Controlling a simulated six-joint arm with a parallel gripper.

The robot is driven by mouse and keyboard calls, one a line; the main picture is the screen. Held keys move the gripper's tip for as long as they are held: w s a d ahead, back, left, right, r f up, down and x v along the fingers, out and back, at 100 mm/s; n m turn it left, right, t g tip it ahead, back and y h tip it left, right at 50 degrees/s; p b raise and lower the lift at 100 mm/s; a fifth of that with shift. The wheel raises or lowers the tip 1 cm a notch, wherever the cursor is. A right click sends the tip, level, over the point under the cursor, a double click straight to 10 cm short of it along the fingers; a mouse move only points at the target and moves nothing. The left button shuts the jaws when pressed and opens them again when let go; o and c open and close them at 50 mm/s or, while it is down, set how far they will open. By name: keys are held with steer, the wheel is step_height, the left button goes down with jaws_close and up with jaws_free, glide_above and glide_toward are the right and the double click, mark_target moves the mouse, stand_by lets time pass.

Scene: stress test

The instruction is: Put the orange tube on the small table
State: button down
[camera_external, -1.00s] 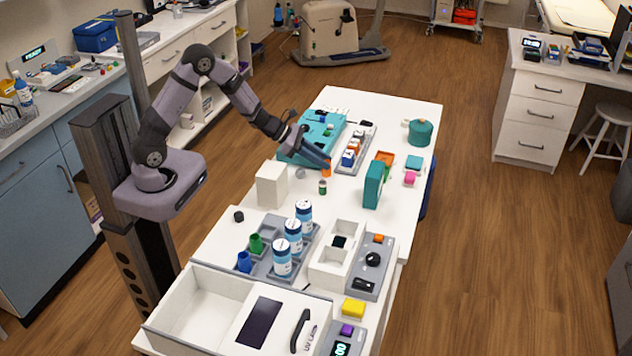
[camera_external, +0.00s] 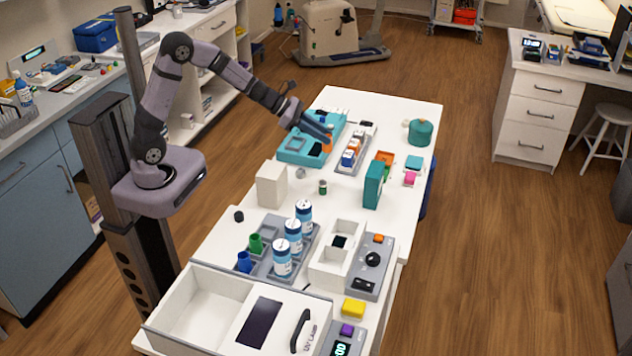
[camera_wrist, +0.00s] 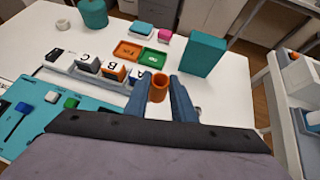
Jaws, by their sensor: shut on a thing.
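The orange tube (camera_wrist: 158,88) is upright between the two fingers of my gripper (camera_wrist: 160,90) in the wrist view, with its open top showing. My gripper (camera_external: 328,142) is shut on the tube and holds it above the white table (camera_external: 395,100), near the teal case (camera_external: 298,148). In the external view only a small part of the orange tube (camera_external: 327,146) shows beside the fingers. I cannot tell which surface is the small table.
A grey rack of lettered blocks (camera_external: 353,158) lies right of the gripper.

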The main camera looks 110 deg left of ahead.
steer(key=s+a+r+n+g+y+p, duration=0.25)
steer(key=s+a+r+n, duration=0.2)
steer(key=s, duration=0.55)
steer(key=s+a+r+n+g+y+p, duration=0.1)
steer(key=s+a+r+n+y, duration=0.3)
steer(key=s, duration=0.7)
steer(key=s+d+r+n+g+y+p, duration=0.1)
steer(key=s+n+g, duration=0.1)
steer(key=s, duration=0.7)
steer(key=s+r+n+g+y, duration=0.1)
steer(key=s+n+g, duration=0.2)
steer(key=s, duration=0.7)
steer(key=shift+s+d+r+p, duration=0.2)
steer(key=shift+d+r+p, duration=0.05)
steer(key=shift+d+p, duration=0.15)
steer(key=shift+w+g, duration=0.15)
steer(key=shift+g, duration=0.1)
